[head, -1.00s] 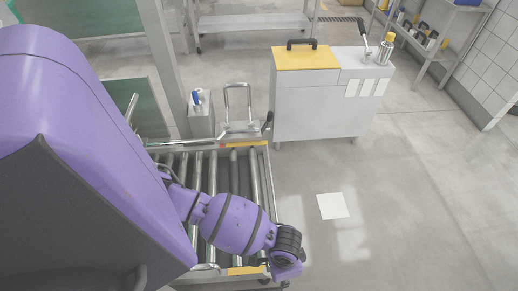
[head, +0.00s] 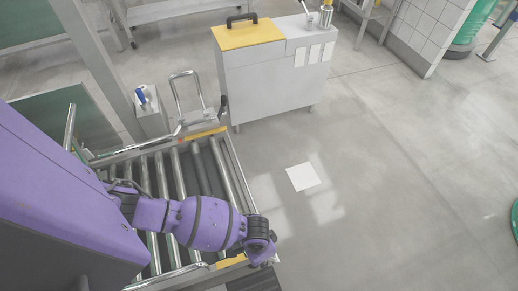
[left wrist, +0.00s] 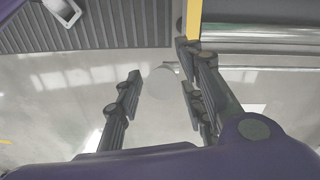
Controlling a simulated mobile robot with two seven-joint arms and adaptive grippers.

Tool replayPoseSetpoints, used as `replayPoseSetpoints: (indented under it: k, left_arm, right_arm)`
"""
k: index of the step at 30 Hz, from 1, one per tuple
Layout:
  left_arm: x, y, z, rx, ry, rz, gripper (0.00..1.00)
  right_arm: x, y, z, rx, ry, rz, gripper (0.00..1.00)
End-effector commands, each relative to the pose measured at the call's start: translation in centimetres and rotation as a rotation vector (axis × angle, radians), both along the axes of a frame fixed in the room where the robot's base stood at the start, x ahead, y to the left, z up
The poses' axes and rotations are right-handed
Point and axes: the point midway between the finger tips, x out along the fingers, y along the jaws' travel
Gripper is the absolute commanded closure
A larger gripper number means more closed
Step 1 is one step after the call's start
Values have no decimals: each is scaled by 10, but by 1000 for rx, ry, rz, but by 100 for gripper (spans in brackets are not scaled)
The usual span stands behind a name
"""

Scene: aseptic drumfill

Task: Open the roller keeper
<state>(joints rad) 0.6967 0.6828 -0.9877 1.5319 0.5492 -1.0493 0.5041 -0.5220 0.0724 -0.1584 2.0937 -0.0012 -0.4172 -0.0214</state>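The roller conveyor (head: 221,165) with a metal frame and yellow end strips lies below my left arm in the head view. A bent metal bar (head: 184,88) and a small black-handled lever (head: 223,106) stand at its far end. I cannot tell which part is the roller keeper. My left gripper (left wrist: 159,60) is open and empty in the left wrist view, over floor beside a yellow strip (left wrist: 193,18) and a roller (left wrist: 265,32). My right gripper is not in view.
A white cabinet (head: 266,85) with a yellow lid stands beyond the conveyor. A grey post (head: 118,65) and small box (head: 152,122) stand at the left. A dark ribbed surface (left wrist: 110,32) lies near the gripper.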

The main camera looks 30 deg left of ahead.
Motion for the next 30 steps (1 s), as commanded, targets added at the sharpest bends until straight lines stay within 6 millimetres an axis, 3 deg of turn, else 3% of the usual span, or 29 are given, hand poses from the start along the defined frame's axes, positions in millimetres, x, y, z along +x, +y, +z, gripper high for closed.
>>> replayPoseSetpoints:
  k: [8,17,30]
  left_arm:
    - [0,0,-2,1,0,0,64]
    - [0,0,-2,0,0,0,100]
    - [-1,1,-1,3,8,-1,100]
  right_arm:
    - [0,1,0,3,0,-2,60]
    - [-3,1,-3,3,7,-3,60]
    - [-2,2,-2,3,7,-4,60]
